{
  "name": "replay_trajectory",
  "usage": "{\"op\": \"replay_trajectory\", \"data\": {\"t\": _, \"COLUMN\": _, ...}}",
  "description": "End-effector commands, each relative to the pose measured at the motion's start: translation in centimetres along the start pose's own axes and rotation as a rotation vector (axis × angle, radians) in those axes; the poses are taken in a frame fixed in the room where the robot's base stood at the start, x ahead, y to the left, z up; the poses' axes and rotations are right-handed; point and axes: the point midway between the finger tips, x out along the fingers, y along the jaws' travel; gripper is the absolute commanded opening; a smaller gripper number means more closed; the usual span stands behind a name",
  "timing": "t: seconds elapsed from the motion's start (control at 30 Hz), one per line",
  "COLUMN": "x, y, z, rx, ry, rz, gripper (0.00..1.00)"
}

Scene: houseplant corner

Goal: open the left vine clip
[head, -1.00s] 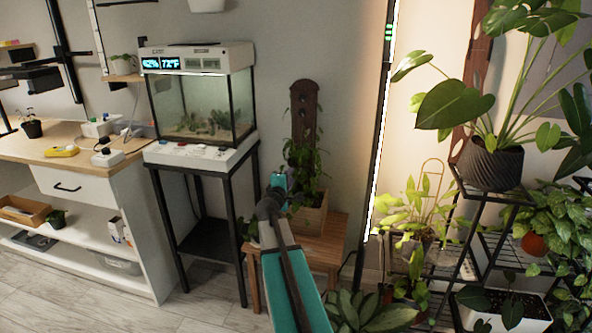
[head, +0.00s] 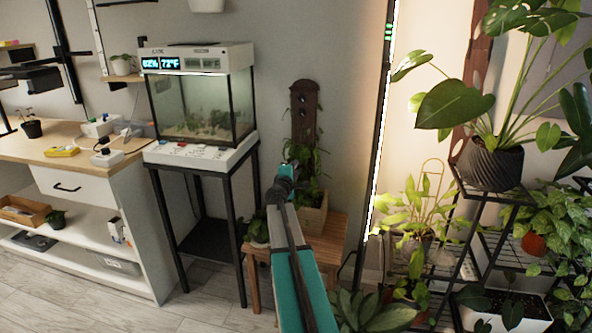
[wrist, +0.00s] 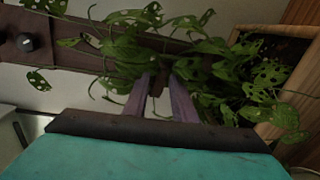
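The brown wooden plank (head: 304,105) stands upright at the back of a wooden planter box (head: 314,214), with a leafy vine on it. In the wrist view the plank (wrist: 85,35) runs sideways across the top, and holed vine leaves (wrist: 210,70) hang in front of it. A dark round knob-like piece (wrist: 26,43) sits on the plank at the left. My gripper (wrist: 159,88) is at the vine with its two fingers apart. A small dark brown piece (wrist: 157,80) shows between the fingertips; I cannot tell if it is a clip or touched. My arm hides the fingers in the head view.
The planter stands on a wooden stool (head: 326,250), with a small potted plant (head: 258,230) at its left. A glass terrarium (head: 203,107) on a black stand is to the left. A black pole (head: 377,130) and a plant rack (head: 480,235) are to the right.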

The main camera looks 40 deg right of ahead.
Motion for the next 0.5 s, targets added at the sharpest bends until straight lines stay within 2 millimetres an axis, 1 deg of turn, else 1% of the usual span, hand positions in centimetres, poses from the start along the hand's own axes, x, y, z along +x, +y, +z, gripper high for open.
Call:
{"op": "replay_trajectory", "data": {"t": 0.1, "x": 0.36, "y": -0.01, "z": -0.01, "rx": 0.000, "ry": 0.000, "rz": 0.000, "gripper": 0.24}}
{"op": "replay_trajectory", "data": {"t": 0.4, "x": 0.37, "y": -0.01, "z": 0.00, "rx": 0.000, "ry": 0.000, "rz": 0.000, "gripper": 0.24}}
{"op": "replay_trajectory", "data": {"t": 0.47, "x": 0.37, "y": -0.01, "z": 0.00, "rx": 0.000, "ry": 0.000, "rz": 0.000, "gripper": 0.16}}
{"op": "replay_trajectory", "data": {"t": 0.5, "x": 0.37, "y": -0.01, "z": 0.00, "rx": 0.000, "ry": 0.000, "rz": 0.000, "gripper": 0.09}}
